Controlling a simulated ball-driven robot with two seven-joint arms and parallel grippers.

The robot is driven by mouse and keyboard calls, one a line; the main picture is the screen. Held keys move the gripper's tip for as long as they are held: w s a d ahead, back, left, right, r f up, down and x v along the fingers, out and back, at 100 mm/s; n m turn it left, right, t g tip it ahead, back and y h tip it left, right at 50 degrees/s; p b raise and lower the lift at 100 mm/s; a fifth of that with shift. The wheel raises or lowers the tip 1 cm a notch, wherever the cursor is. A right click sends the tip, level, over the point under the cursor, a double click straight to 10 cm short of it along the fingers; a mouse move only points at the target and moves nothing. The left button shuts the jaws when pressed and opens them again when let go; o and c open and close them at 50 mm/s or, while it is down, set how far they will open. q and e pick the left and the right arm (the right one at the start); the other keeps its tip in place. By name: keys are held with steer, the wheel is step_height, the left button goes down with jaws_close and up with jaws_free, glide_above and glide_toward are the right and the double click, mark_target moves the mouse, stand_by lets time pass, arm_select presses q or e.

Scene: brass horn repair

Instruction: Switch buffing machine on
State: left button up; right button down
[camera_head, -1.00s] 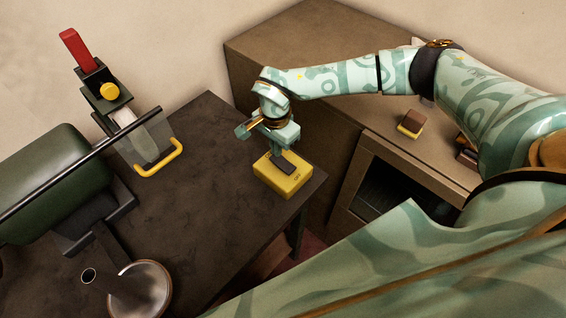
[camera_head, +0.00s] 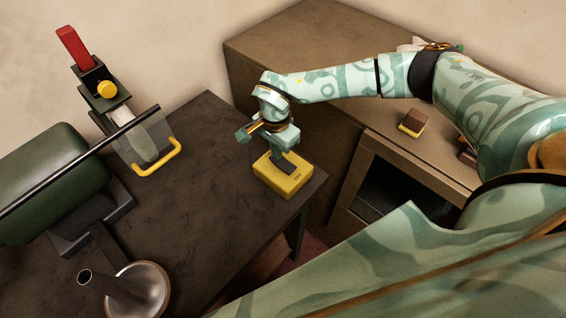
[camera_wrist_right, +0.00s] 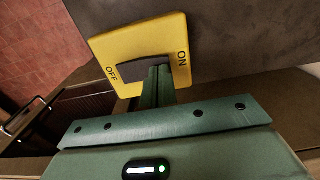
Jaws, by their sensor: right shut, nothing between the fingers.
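A yellow switch box (camera_head: 288,182) sits on the dark bench near its right corner. It also shows in the right wrist view (camera_wrist_right: 115,48), with a dark rocker (camera_wrist_right: 125,69) between the words OFF at left and ON at right. My right gripper (camera_head: 281,152) is shut and empty, pointing down over the box. In the wrist view its fingertips (camera_wrist_right: 158,72) are at the ON end of the rocker; I cannot tell if they press it. They hide part of the rocker. The green machine body (camera_head: 48,178) stands at the left. My left gripper is out of view.
A clear guard with a yellow handle (camera_head: 158,168) and a red lever (camera_head: 74,46) stand at the bench's back left. A metal dish (camera_head: 150,286) is at the front. A brown-and-yellow block (camera_head: 412,123) lies on the cabinet (camera_head: 300,50). The bench middle is clear.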

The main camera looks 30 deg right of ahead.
steer(key=shift+f, duration=0.25)
steer(key=shift+r, duration=0.1)
step_height(320, 180, up, 7)
steer(key=p, duration=0.6)
stand_by(0.5)
